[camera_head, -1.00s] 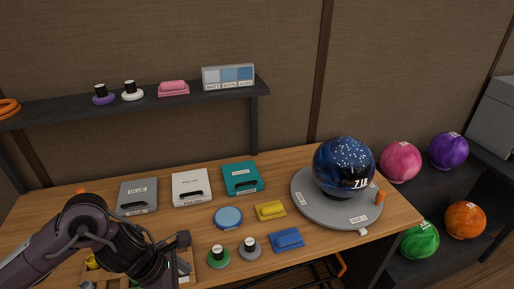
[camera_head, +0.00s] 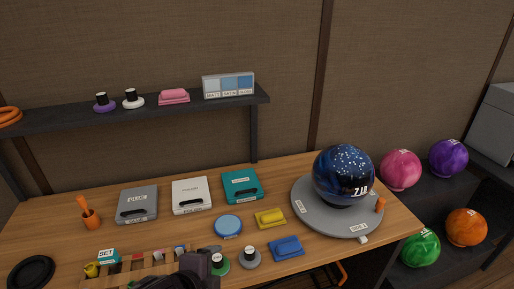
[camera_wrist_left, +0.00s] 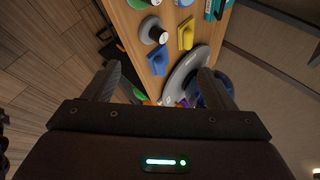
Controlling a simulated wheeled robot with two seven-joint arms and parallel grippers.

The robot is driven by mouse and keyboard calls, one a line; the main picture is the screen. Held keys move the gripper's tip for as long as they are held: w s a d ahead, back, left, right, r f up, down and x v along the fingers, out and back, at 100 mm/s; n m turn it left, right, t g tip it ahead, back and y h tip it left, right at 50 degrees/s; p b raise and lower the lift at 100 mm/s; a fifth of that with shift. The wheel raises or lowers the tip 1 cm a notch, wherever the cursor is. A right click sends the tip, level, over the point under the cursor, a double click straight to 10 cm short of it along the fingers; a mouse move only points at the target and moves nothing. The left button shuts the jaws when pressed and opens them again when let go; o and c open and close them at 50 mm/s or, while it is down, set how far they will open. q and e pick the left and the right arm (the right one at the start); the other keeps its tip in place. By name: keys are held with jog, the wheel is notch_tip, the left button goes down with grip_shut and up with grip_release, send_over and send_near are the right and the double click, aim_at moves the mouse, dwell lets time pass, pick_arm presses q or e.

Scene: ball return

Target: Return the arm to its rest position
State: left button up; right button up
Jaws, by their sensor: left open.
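My left gripper shows in the left wrist view (camera_wrist_left: 160,86) with its two dark fingers spread wide and nothing between them. In the head view only a dark part of my left arm shows at the bottom edge, in front of the wooden tray (camera_head: 135,271) and partly covering it. I cannot make out the fingertips there. In the wrist view the table edge, a blue block (camera_wrist_left: 157,63) and a yellow block (camera_wrist_left: 186,35) lie beyond the fingers, apart from them. My right gripper is not in view.
A speckled blue ball (camera_head: 343,172) sits on a grey round turntable (camera_head: 316,220) at the table's right. A wall shelf (camera_head: 60,119) runs above. Several balls sit at right.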

pick_arm(q)
jog(key=s+a+f+n+g+y, duration=0.3)
jog(key=s+a+f+n+g, duration=0.5)
jog(key=n, duration=1)
jog(key=s+a+f+t, duration=0.1)
jog(key=s+f, duration=0.2)
jog(key=f, duration=1.1)
jog(key=s+a+f, duration=0.1)
jog(key=s+f, duration=0.1)
jog(key=f, duration=1.2)
jog(key=s+a+f, duration=0.1)
jog(key=s+f, duration=0.8)
jog(key=s, duration=0.1)
jog(key=s+a+f+g, duration=0.1)
jog(key=s+a+f, duration=0.1)
jog(key=s+f, duration=0.7)
jog(key=shift+s+a+f+m, duration=0.25)
jog(key=shift+s+f+m, duration=0.15)
jog(key=shift+s, duration=0.05)
